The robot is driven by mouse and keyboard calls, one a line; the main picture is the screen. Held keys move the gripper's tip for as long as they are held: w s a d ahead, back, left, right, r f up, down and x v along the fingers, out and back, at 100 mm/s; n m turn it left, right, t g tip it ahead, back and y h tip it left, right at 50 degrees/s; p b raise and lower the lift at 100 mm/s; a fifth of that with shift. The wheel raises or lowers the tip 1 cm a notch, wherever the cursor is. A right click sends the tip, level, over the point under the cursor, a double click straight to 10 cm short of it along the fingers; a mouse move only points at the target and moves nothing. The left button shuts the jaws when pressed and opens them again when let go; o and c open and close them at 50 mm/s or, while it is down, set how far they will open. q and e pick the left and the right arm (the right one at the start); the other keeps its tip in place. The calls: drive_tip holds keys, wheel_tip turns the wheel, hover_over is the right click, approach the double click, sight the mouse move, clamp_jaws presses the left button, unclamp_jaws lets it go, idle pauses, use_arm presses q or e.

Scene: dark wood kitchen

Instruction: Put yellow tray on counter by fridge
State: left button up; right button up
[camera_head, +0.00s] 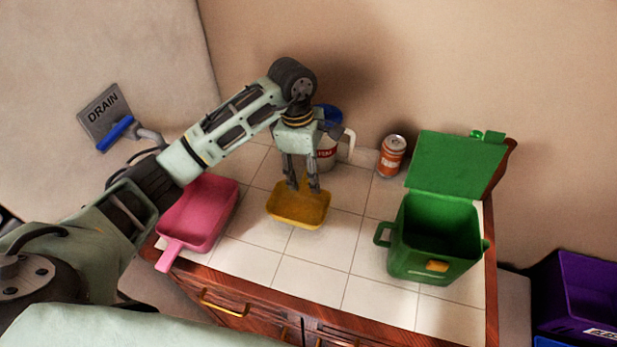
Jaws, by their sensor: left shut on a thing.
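The yellow tray (297,214) is a small shallow tray at the middle of the white tiled counter (309,283). My left gripper (303,186) comes down from above and is shut on the tray's far edge. The tray looks roughly level. I cannot tell whether it rests on the tiles or is just above them. My right gripper is not in view. No fridge can be made out in this view.
A pink tray with a handle (201,214) lies left of the yellow tray. A green open-lidded bin (425,262) stands to the right. Purple crate (577,301) lies beyond the counter's right edge.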

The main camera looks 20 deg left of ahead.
sight(307, 176)
use_arm(q)
wheel_tip(307, 176, down, 2)
drive_tip(key=shift+f+p, duration=0.2)
drive_tip(key=shift+p, duration=0.25)
drive_tip(key=shift+f, duration=0.45)
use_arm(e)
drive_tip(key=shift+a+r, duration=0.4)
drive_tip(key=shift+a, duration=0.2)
use_arm(q)
drive_tip(key=o, duration=0.9)
drive_tip(key=shift+f, duration=0.1)
drive_tip(key=o, duration=0.5)
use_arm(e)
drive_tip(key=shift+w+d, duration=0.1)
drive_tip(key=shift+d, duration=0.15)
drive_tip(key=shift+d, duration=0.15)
